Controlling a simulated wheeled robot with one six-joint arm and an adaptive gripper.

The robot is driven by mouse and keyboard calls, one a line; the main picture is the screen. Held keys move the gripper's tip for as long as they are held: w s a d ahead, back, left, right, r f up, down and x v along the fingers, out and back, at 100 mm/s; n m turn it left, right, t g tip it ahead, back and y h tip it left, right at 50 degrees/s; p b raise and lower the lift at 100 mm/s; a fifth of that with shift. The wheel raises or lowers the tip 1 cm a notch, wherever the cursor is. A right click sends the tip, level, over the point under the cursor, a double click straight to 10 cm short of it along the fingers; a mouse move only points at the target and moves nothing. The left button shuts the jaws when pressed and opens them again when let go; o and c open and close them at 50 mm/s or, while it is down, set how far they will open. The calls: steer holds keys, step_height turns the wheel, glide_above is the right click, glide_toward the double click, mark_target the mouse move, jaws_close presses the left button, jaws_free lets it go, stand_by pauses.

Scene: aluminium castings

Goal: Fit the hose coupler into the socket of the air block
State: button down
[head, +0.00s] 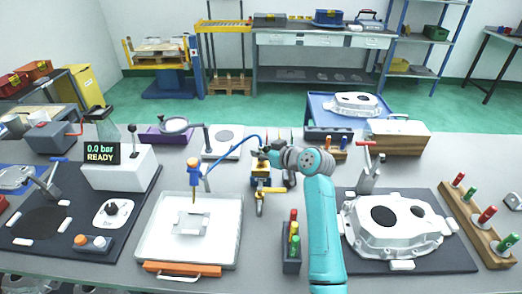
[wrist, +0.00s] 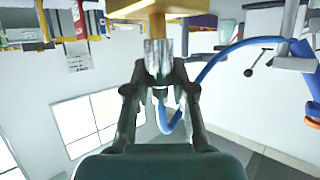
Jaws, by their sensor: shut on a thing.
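My gripper (wrist: 158,92) is shut on the hose coupler (wrist: 158,62), a silver metal cylinder between the fingertips. A blue hose (wrist: 209,68) runs from the coupler, loops and goes to the right. Directly in front of the coupler in the wrist view is a yellow part (wrist: 157,27) under a wider yellow body, which looks like the air block's socket; coupler and yellow part are in line and seem to meet, but I cannot tell how deep. In the head view my gripper (head: 266,152) is above the yellow block (head: 262,187), and the coupler is hardly visible.
A blue nozzle tool (head: 193,175) on the hose stands over a white tray (head: 150,240). A holder with coloured pegs (head: 291,262) stands just in front of the block. A casting (head: 395,228) lies on a dark mat at right. The pressure display (head: 103,150) reads 0.0 bar READY.

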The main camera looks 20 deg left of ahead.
steer(key=shift+f, duration=0.7)
steer(key=c, duration=0.9)
jaws_free()
steer(key=shift+f, duration=0.1)
steer(key=v, duration=1.2)
